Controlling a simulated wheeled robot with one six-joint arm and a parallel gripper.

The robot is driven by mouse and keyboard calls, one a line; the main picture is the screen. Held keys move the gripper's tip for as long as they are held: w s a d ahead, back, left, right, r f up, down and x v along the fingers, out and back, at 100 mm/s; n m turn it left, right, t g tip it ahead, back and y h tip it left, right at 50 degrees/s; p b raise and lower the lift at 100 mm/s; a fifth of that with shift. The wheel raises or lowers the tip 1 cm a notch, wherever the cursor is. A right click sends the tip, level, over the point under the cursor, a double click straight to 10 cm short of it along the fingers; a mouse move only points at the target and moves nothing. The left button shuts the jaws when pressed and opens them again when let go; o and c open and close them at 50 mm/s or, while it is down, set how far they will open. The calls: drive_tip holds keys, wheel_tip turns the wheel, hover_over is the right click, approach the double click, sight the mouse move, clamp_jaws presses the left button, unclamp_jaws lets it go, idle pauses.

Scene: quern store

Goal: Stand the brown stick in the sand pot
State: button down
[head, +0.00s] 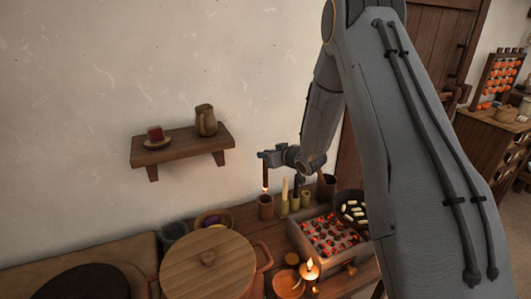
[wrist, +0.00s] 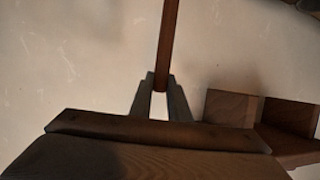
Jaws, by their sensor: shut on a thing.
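My gripper (head: 272,156) is shut on the brown stick (head: 265,171), which hangs upright from it. In the wrist view the fingertips (wrist: 160,87) close on one end of the stick (wrist: 167,40). A small bright spot shows at the stick's lower end in the head view.
Slim holders (head: 295,202) with a pale candle stand right of the pot, with a dark cup (head: 326,186) farther right. A tray of embers (head: 331,257) and a lit candle (head: 309,271) are in front. A lidded tub (head: 208,264) is left. A wall shelf (head: 182,146) is above left.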

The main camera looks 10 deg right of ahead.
sight(267, 177)
drive_tip(key=shift+f+b, duration=3)
drive_tip(key=shift+f, duration=2.3)
drive_tip(key=c, duration=1.6)
unclamp_jaws()
drive_tip(key=s+d+r+m+g+h+b, duration=0.1)
drive_tip(key=s+d+r+g+h, duration=0.15)
drive_tip(key=s, duration=0.75)
drive_tip(key=s+d+r+m+g+h+b, duration=0.1)
drive_tip(key=s+d+r+g+h, duration=0.15)
drive_tip(key=s, duration=0.75)
drive_tip(key=s+a+g, duration=0.1)
drive_tip(key=s+g, duration=0.1)
drive_tip(key=s, duration=0.5)
drive_tip(key=s+a+r+m+g, duration=0.1)
drive_tip(key=s+a+g, duration=0.1)
drive_tip(key=s, duration=0.5)
drive_tip(key=s+a+r+m+g, duration=0.1)
drive_tip(key=s+a+g, duration=0.1)
drive_tip(key=s, duration=0.4)
drive_tip(key=shift+s+a+r+g, duration=0.15)
drive_tip(key=shift+s+r+g, duration=0.05)
drive_tip(key=shift+s+g, duration=0.2)
